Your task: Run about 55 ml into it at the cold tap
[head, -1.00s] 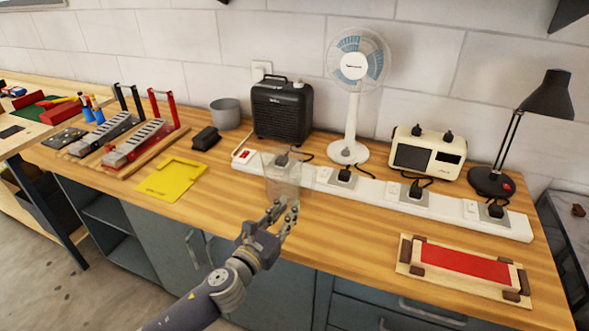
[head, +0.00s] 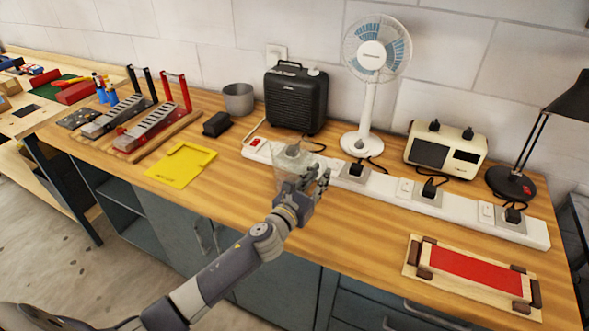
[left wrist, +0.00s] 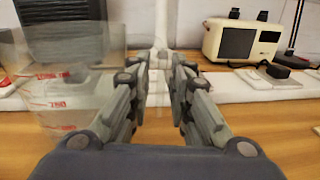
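A clear measuring beaker with red markings (head: 284,180) stands on the wooden bench in front of the white power strip. In the left wrist view the beaker (left wrist: 55,100) is large and see-through at the left edge, and whether it holds liquid I cannot tell. My left gripper (head: 317,180) is just right of and in front of the beaker. My right gripper is out of view. No tap is in view.
The white power strip (head: 388,187) with plugs runs behind the gripper. A black heater (head: 296,100), fan (head: 373,85), cream appliance (head: 446,150) and lamp (head: 512,180) stand behind. A yellow plate (head: 182,163) lies left, a red-topped wooden block (head: 475,273) right. Bare bench lies between.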

